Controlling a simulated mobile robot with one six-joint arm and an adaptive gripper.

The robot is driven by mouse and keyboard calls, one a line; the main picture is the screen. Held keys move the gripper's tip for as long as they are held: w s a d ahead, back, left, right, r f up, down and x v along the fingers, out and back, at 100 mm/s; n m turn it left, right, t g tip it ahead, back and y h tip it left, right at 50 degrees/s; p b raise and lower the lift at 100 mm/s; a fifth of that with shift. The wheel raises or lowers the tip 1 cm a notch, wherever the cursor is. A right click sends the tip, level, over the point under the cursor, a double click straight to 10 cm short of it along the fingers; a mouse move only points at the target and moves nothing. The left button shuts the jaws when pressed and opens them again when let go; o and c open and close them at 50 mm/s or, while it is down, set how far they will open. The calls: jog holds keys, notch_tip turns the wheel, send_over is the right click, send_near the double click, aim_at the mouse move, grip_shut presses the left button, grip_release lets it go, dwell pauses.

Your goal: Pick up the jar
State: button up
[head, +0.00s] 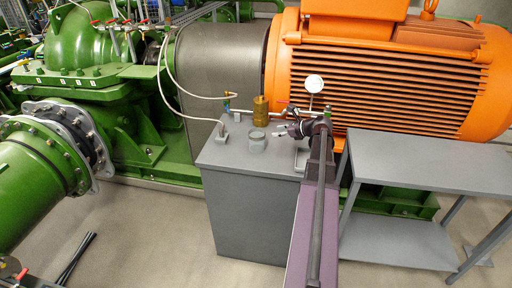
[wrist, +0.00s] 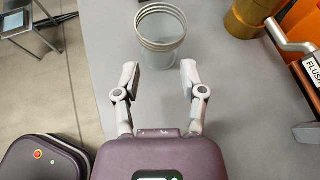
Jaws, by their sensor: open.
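The jar (head: 257,141) is a small grey-green, see-through jar with a threaded open rim. It stands upright on top of the grey cabinet (head: 240,158), near its middle. In the wrist view the jar (wrist: 161,36) is just beyond my fingertips, roughly centred between them. My gripper (wrist: 160,82) is open and empty, its two fingers spread apart on either side of the line to the jar. In the head view my gripper (head: 290,130) is to the right of the jar, pointing left toward it.
A brass cylinder (head: 261,109) stands close behind the jar; in the wrist view it (wrist: 246,17) is to the right. Piping with a white round gauge (head: 314,84) runs behind my gripper. A large orange motor (head: 390,75) is at the back. A grey shelf table (head: 425,165) is at the right.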

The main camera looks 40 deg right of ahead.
jog(key=d, duration=0.1)
jog(key=s+d+m, duration=0.1)
jog(key=d+m+t, duration=0.1)
jog(key=shift+s+d+r, duration=0.2)
jog(key=shift+d+r, duration=0.05)
jog(key=shift+d, duration=0.1)
jog(key=b, duration=0.3)
send_near(258, 129)
jog(key=w+f, duration=0.1)
jog(key=w, duration=0.1)
jog(key=shift+w+a+f, duration=0.1)
jog(key=shift+w+a, duration=0.25)
jog(key=shift+a, duration=0.05)
jog(key=shift+w+b, duration=0.1)
jog(key=shift+b, duration=0.25)
jog(key=shift+b+x, duration=0.95)
jog(key=shift+x, duration=1.6)
jog(key=shift+a+f, duration=0.1)
